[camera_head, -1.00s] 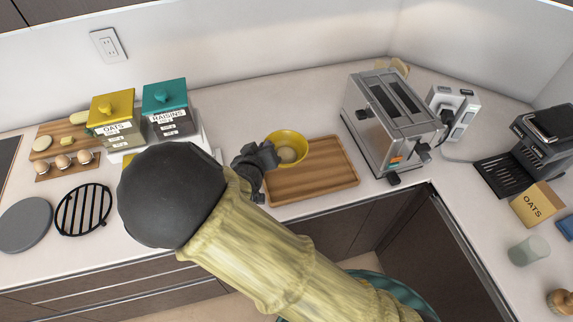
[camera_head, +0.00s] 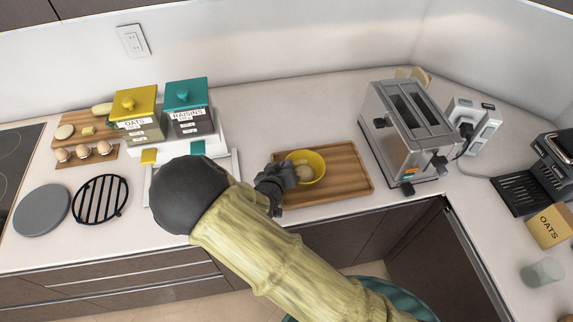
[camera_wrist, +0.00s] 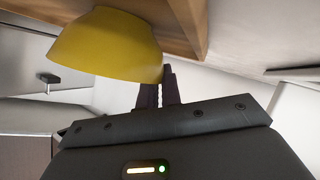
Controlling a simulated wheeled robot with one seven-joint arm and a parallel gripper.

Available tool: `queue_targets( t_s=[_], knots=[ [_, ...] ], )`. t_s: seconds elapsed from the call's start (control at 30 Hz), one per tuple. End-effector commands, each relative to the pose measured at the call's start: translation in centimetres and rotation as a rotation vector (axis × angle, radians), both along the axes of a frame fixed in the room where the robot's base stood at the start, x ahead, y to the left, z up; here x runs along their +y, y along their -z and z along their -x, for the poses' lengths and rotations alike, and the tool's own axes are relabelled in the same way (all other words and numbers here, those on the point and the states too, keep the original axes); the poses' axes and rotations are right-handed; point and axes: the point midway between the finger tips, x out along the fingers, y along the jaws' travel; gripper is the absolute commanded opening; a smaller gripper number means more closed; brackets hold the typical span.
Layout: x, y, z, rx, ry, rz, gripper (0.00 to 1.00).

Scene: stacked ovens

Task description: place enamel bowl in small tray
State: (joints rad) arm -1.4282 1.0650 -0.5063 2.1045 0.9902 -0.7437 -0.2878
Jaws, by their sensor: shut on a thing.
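The yellow enamel bowl (camera_head: 312,160) is at the left part of the small wooden tray (camera_head: 345,172) in the head view, with a pale round thing (camera_head: 303,173) showing inside it. My dark gripper (camera_head: 286,178) is shut on the bowl's left rim. In the wrist view the bowl (camera_wrist: 105,45) fills the upper left, with my gripper's fingers (camera_wrist: 160,88) at its edge. The wooden tray (camera_wrist: 185,20) shows close behind the bowl. I cannot tell whether the bowl touches the tray's surface.
A silver toaster (camera_head: 408,125) stands right of the tray. Left are the oats canister (camera_head: 138,120), the raisins canister (camera_head: 190,115), a black trivet (camera_head: 100,198) and a grey disc (camera_head: 42,210). The tray's right part is clear.

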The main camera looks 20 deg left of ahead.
Motion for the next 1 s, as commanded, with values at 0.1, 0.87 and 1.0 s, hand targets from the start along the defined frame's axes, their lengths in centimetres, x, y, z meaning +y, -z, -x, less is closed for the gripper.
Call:
queue_targets(
  t_s=[0.1, 0.87, 1.0],
  knots=[
    [0.4, 0.0, 0.3, 0.0, -0.007, -0.001, 0.0],
    [-0.1, -0.8, 1.9, 0.0, 0.002, -0.004, 0.29],
    [-0.1, -1.9, 4.4, 0.0, -0.001, -0.004, 0.29]
  ],
)
